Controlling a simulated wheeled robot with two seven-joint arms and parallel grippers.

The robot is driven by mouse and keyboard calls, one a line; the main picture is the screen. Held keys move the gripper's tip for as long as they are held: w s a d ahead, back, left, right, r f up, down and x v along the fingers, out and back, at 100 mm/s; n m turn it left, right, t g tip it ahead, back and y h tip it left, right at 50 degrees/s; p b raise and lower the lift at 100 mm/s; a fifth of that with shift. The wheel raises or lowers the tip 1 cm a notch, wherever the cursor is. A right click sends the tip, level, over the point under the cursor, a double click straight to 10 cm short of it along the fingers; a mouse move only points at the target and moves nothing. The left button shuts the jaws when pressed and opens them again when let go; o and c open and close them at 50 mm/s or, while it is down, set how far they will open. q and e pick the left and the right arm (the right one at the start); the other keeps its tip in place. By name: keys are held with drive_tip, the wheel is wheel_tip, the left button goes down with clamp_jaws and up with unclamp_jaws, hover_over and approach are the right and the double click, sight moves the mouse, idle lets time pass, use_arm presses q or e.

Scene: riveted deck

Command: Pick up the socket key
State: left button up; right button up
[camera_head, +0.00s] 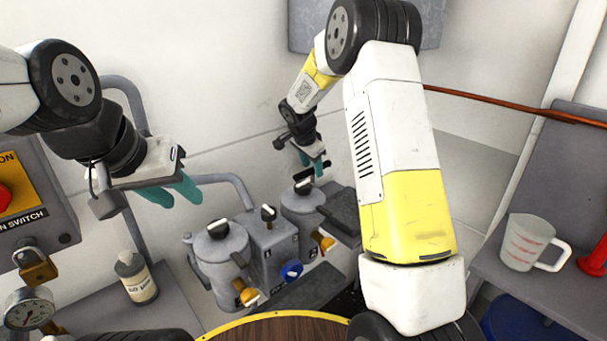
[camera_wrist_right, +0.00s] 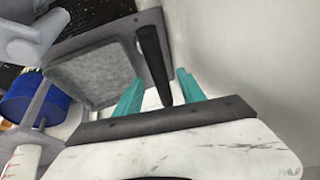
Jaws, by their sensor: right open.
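A black bar, which looks like the socket key (camera_wrist_right: 153,62), stands between the two teal fingers of my right gripper (camera_wrist_right: 160,76) in the right wrist view. Gaps show on both sides of it, so the fingers are open around it and not closed on it. In the head view my right gripper (camera_head: 312,164) is at the back, just above the rear grey canister (camera_head: 302,207), and a short black bar shows by its fingertips. The bar's lower end is hidden. My left gripper (camera_head: 174,194) is at the left, empty, with its teal fingers apart.
Grey canisters, including one at front left (camera_head: 219,261), with a grey box (camera_head: 270,245) between, crowd below my grippers. A bottle (camera_head: 137,280), padlock (camera_head: 35,265) and gauge (camera_head: 30,312) are at left. A measuring jug (camera_head: 526,242) stands at right. The wall is close behind.

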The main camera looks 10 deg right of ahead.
drive_tip(key=x, duration=0.5)
drive_tip(key=shift+w+d+f, duration=0.15)
drive_tip(key=shift+w+f, duration=0.05)
drive_tip(key=shift+f, duration=0.15)
clamp_jaws()
